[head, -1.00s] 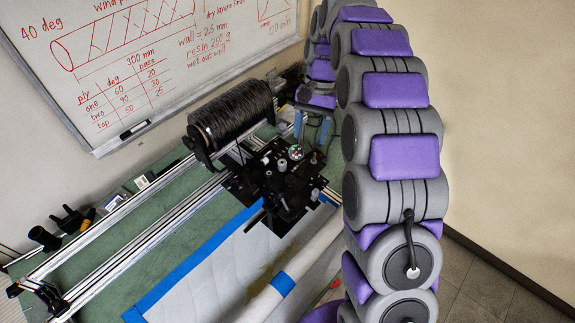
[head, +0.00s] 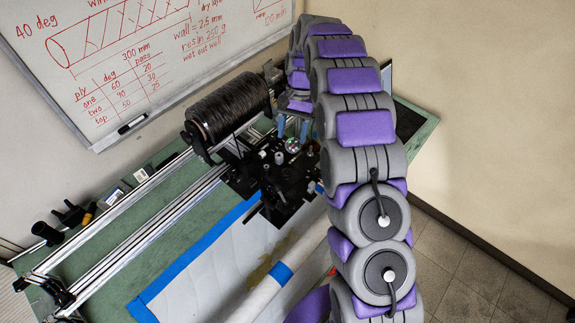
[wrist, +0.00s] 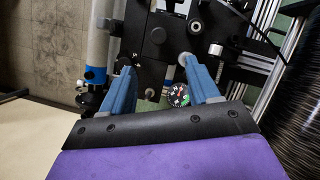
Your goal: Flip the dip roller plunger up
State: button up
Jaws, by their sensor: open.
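The black winding carriage (head: 268,178) sits on the rails, with small knobs, rods and a round dial (head: 292,145) on it. In the wrist view the carriage (wrist: 160,55) fills the top middle, with a round black knob (wrist: 158,35) and a silver knob (wrist: 215,50). I cannot tell which small part is the dip roller plunger. My gripper (head: 293,128) is over the far side of the carriage. In the wrist view my gripper (wrist: 160,75) has its two blue fingers apart, with nothing held between them. The dial (wrist: 178,95) shows between the fingers. Whether a finger touches the carriage is unclear.
A spool of dark tow (head: 228,105) stands left of my gripper; it also fills the wrist view's right edge (wrist: 285,110). A pale tube with blue tape (head: 262,292) lies in front. Silver rails (head: 150,225) run left. Tools (head: 70,215) lie at the back left.

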aim_at(287, 171)
jog(key=x, duration=1.2)
jog(key=shift+s+f, duration=0.1)
jog(key=shift+f, duration=0.05)
jog(key=shift+c, duration=0.4)
grip_shut()
